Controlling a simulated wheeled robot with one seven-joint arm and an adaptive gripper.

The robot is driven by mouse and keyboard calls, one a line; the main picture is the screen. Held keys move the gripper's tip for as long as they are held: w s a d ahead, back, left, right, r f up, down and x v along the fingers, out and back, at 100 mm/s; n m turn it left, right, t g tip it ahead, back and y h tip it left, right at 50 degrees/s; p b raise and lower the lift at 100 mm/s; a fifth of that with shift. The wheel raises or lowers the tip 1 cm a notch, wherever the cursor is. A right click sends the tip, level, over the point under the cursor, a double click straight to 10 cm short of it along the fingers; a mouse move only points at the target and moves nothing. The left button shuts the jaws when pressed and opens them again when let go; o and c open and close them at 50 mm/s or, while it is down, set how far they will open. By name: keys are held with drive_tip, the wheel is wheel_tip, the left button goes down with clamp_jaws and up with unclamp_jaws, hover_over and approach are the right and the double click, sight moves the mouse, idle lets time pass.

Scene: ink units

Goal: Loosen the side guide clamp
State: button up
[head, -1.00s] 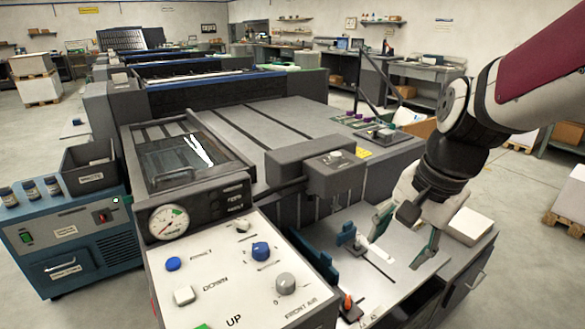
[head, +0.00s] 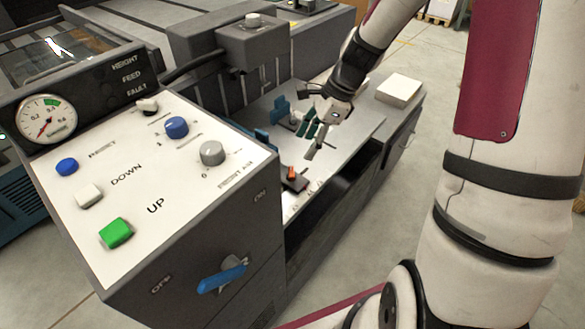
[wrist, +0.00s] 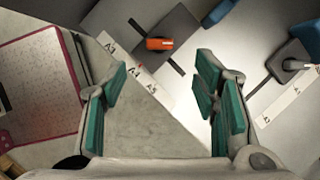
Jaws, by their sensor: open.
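The side guide clamp appears to be the orange lever (head: 292,173) on a dark block on the grey feed table (head: 343,140), near its front edge. In the wrist view, the orange lever (wrist: 159,44) lies at the top centre on its dark block (wrist: 183,30), beside a scale marked A3, A4, A5. My gripper (head: 308,139) is over the table, behind and a little right of the lever. In the wrist view, my gripper (wrist: 160,90) has its green-padded fingers spread wide, with nothing between them. The lever lies ahead of the fingertips, untouched.
A blue-handled guide (head: 281,108) stands behind my gripper. A blue part (wrist: 308,38) shows at the wrist view's right edge. The control panel (head: 140,185) with knobs and buttons is at left. A pale stack (head: 399,88) lies at the table's far right.

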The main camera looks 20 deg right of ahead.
sight(291, 171)
drive_tip(key=b+x, duration=0.2)
drive_tip(key=x, duration=0.8)
drive_tip(key=shift+f+b, duration=0.1)
drive_tip(key=shift+b, duration=0.2)
drive_tip(key=c, duration=1.2)
